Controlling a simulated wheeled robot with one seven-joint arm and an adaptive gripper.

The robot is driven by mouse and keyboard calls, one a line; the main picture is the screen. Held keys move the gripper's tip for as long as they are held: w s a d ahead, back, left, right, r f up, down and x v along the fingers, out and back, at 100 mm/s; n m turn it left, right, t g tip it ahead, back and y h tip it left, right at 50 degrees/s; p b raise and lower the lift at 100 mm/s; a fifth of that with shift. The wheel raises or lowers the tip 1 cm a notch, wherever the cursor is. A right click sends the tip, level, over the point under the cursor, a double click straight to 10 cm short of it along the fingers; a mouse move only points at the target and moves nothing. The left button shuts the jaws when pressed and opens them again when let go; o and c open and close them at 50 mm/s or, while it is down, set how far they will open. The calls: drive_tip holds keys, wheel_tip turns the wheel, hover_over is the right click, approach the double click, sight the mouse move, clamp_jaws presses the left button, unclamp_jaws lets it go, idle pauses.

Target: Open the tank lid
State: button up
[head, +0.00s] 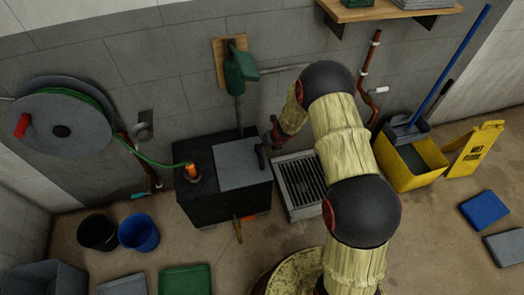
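The black tank (222,203) stands on the floor against the back wall. Its grey lid (243,166) lies flat over the right part of the tank's top. My gripper (264,152) is at the lid's right edge, with the arm reaching in from the right. The fingers are small and dark here, so I cannot tell whether they touch the lid or how far apart they are. An orange fitting (191,173) with a green hose sits on the left part of the tank's top.
A green pump (239,68) on a wooden board is behind the tank, its pipe running down. A floor grate (300,184) is right of the tank. A yellow mop bucket (408,165) stands further right. Black (97,232) and blue (139,232) buckets stand left.

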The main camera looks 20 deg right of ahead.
sight(260, 153)
drive_tip(key=b+x, duration=0.3)
drive_tip(key=x, duration=0.5)
drive_tip(key=shift+r, duration=0.1)
drive_tip(key=shift+c, duration=1.1)
clamp_jaws()
